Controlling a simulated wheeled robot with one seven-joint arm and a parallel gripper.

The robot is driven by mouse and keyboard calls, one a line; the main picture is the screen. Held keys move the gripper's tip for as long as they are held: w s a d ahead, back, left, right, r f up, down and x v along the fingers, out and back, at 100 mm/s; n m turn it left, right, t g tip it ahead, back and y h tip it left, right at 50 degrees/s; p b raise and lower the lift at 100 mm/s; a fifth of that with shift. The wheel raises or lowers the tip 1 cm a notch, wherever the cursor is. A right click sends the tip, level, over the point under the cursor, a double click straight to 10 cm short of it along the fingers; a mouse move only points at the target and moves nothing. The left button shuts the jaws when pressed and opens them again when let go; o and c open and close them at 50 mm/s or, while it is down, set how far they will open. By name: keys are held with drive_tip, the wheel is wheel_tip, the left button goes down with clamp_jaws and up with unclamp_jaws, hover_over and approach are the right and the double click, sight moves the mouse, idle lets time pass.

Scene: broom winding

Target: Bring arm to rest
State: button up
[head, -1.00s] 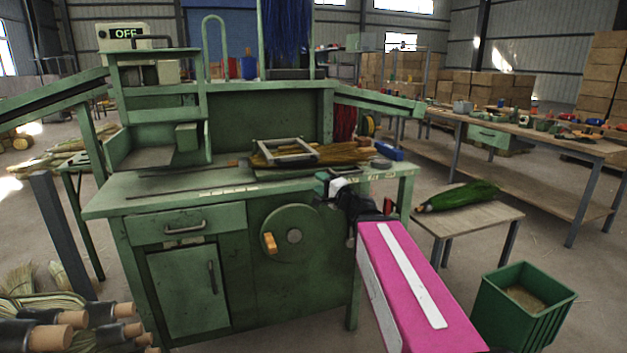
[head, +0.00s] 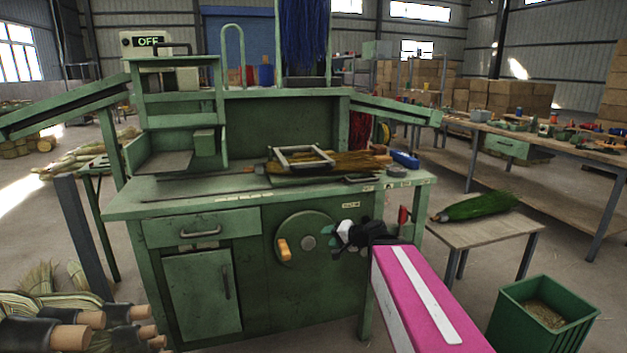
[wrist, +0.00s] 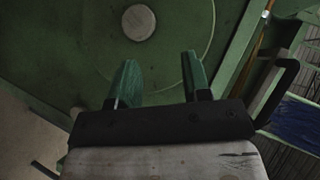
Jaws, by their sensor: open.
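My arm, with a pink and white link, reaches in from the lower right of the head view. My gripper (head: 334,240) is in front of the green winding bench (head: 215,292), below its top edge and just right of the round wheel (head: 307,240) with its yellow handle (head: 284,250). In the wrist view, the two green fingers of my gripper (wrist: 160,85) stand apart with nothing between them. The round hub (wrist: 139,22) of the wheel shows beyond them. Whether the fingers touch the bench front cannot be told.
A bundle of brown bristles (head: 350,163) and a metal frame (head: 300,157) lie on the bench top. A small table (head: 485,233) with a green broom head (head: 478,207) stands at right. A green bin (head: 541,318) is on the floor, and broom handles (head: 70,338) are at lower left.

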drive_tip(key=s+d+f+n+g+h, duration=0.2)
drive_tip(key=s+d+f+g+h, duration=0.2)
drive_tip(key=f, duration=0.6)
drive_tip(key=s+d+f+n+g+h, duration=0.1)
drive_tip(key=s+d+f+g+h, duration=0.3)
drive_tip(key=f, duration=0.6)
drive_tip(key=s+d+h, duration=0.2)
drive_tip(key=s+d, duration=0.1)
drive_tip(key=d, duration=0.1)
drive_tip(key=shift+s+d+n+h, duration=0.15)
drive_tip(key=shift+d+n+h, duration=0.15)
drive_tip(key=shift+n+h, duration=0.1)
